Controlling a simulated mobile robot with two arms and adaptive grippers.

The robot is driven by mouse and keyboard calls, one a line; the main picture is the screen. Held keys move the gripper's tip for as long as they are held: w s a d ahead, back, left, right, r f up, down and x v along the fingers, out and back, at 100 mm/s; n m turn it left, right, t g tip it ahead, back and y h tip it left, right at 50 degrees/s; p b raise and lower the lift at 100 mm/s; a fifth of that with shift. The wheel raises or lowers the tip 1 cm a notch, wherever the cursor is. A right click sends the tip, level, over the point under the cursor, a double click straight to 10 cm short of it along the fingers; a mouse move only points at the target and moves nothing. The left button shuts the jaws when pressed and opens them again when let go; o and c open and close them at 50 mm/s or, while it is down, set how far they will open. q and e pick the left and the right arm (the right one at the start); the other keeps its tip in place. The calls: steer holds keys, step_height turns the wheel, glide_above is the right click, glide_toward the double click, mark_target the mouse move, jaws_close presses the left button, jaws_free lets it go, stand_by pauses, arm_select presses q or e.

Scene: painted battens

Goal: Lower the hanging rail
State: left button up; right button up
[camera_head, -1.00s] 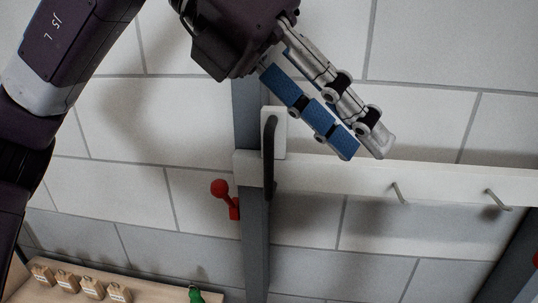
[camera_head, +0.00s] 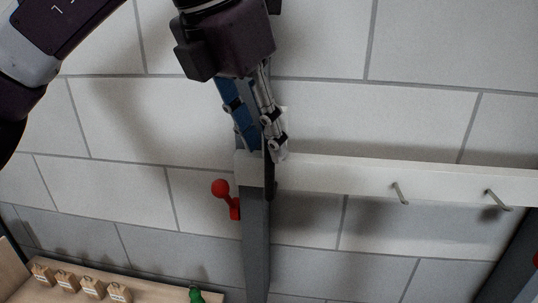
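The hanging rail (camera_head: 340,179) is a white horizontal bar with metal hooks (camera_head: 399,193), running right from a grey upright post (camera_head: 256,250). A black handle (camera_head: 270,180) hangs at the rail's left end; its upper part is hidden behind my fingers. My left gripper (camera_head: 264,154) points down over the post at the handle's upper part. Its fingers look close together, but whether they hold the handle is hidden. My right gripper is not in view.
A wooden shelf or table (camera_head: 150,288) at the lower left holds several small wooden blocks (camera_head: 92,287) and a green object (camera_head: 195,294). Another dark post (camera_head: 516,262) stands at the right. The tiled wall is close behind.

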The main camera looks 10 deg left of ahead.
mark_target(266, 148)
arm_select(q)
steer(key=shift+x, duration=2)
steer(key=shift+c, duration=0.7)
jaws_close()
